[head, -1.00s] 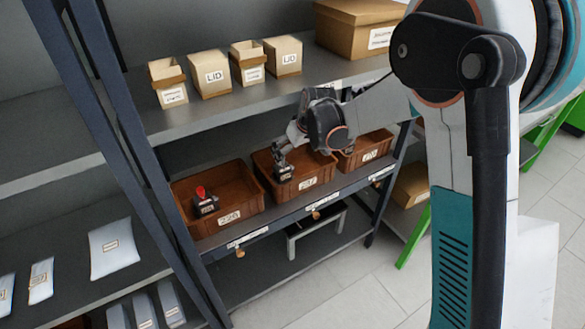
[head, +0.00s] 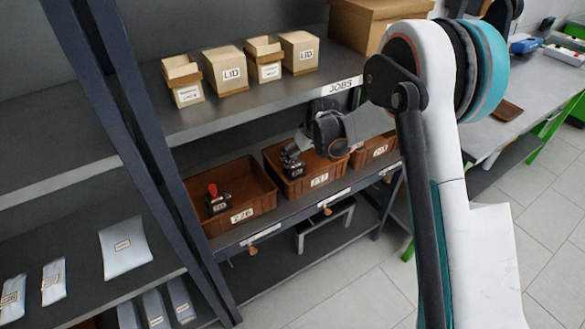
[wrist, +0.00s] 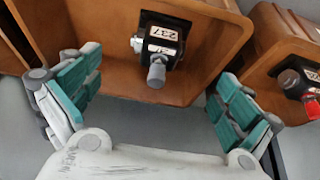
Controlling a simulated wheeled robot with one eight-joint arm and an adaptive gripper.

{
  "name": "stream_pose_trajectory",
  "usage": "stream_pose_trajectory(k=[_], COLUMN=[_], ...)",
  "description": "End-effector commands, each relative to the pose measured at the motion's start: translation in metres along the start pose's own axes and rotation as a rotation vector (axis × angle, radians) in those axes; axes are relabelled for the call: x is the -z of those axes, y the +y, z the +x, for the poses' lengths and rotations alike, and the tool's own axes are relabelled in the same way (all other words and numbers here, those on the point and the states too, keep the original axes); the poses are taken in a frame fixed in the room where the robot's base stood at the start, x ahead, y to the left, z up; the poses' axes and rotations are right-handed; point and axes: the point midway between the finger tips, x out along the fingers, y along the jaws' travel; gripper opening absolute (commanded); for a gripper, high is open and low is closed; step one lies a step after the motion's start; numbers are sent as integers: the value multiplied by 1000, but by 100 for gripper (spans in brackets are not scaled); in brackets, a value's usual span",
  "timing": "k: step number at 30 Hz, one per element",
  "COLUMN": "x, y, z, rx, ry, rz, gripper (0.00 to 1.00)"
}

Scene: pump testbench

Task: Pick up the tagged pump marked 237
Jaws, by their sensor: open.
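The pump marked 237 (wrist: 163,48) is a dark block with white labels and a grey knob. It sits in the brown middle bin (wrist: 112,78) on the shelf. In the head view the pump (head: 296,171) is small and partly covered by my gripper (head: 291,154), which hangs at that bin. In the wrist view my gripper (wrist: 160,75) is open, its teal-padded fingers spread either side of the pump and apart from it. Nothing is between the fingers but the view of the bin and pump.
A red-knobbed pump (head: 215,198) is in the left bin (head: 262,180). A third bin (head: 372,148) stands at the right. Rack posts (head: 157,150) stand at the left. The floor (head: 345,285) in front is clear.

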Motion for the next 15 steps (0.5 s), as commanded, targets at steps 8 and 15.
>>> stream_pose_trajectory(k=[8,15], x=[-1,0], y=[0,0], z=[46,66], rx=[0,0], ry=[0,0], rz=[-1,0], gripper=[98,98])
